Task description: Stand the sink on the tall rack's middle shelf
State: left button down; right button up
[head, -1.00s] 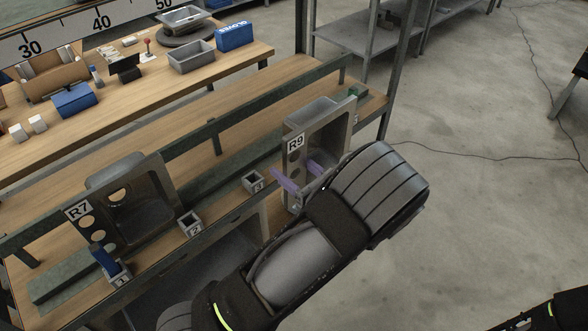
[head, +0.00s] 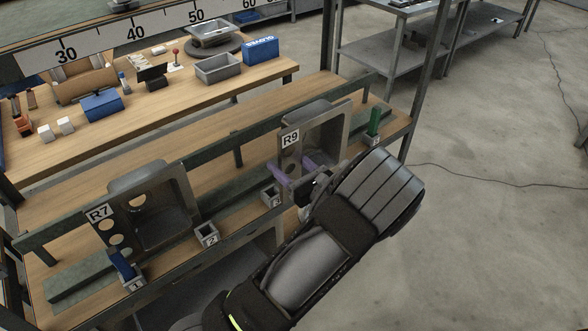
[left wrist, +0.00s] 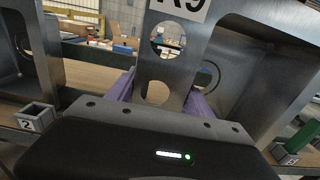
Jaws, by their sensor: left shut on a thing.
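The steel sink labelled R9 (head: 334,128) is upright at the right part of the rack's wooden shelf (head: 240,185). My left gripper (head: 297,168) is shut on its front flange, purple fingers on either side of the holed strip. The left wrist view shows this sink (left wrist: 168,68) close up, with the gripper (left wrist: 160,98) on it. The sink's lower edge is hidden behind my arm, so I cannot tell whether it touches the shelf. My right gripper is not in view.
A second sink, R7 (head: 180,208), stands to the left between numbered sockets 1 (head: 134,283) and 2 (head: 207,236). Socket 3 (head: 272,197) is by R9; a green peg (head: 374,122) stands to its right. A green rail (head: 200,157) runs behind. A cluttered bench (head: 180,110) lies beyond.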

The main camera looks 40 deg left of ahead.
pick_arm(q)
jog(key=w+a+f+b, duration=0.3)
jog(key=a+f+b, duration=0.1)
jog(key=a, duration=0.6)
jog(key=shift+w+a+b, duration=0.2)
jog(key=shift+a+b, duration=0.1)
jog(key=shift+a, duration=0.05)
dwell(0.4)
jog(key=shift+s+f+b, duration=0.1)
jog(key=shift+f+b, duration=0.2)
jog(key=shift+f, duration=0.25)
dwell(0.9)
jog(key=shift+c, duration=1.6)
grip_release()
jog(key=shift+b+v, duration=0.85)
jog(key=shift+v, duration=3.1)
